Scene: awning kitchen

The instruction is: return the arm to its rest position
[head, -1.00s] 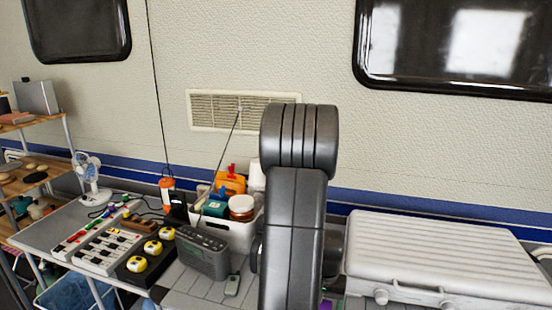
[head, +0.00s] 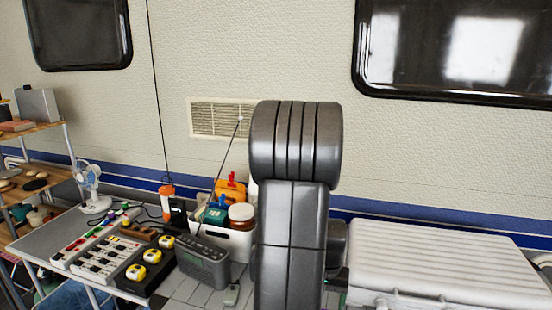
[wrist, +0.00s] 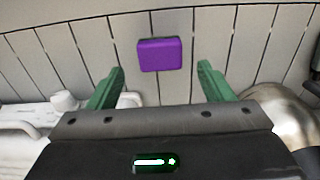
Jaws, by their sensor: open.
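My gripper (wrist: 160,90) shows in the wrist view with its two green fingers spread apart and nothing between them. A purple block (wrist: 160,55) lies on the slatted tabletop beyond the fingertips, apart from them. In the head view my dark grey arm stands upright in the middle and hides most of the gripper and the purple block.
A white ribbed case (head: 450,268) stands right of my arm. A grey radio (head: 203,262) with a raised antenna, a white bin (head: 236,243) of jars and a row of yellow-topped items (head: 151,256) stand left. A small fan (head: 90,185) is further left.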

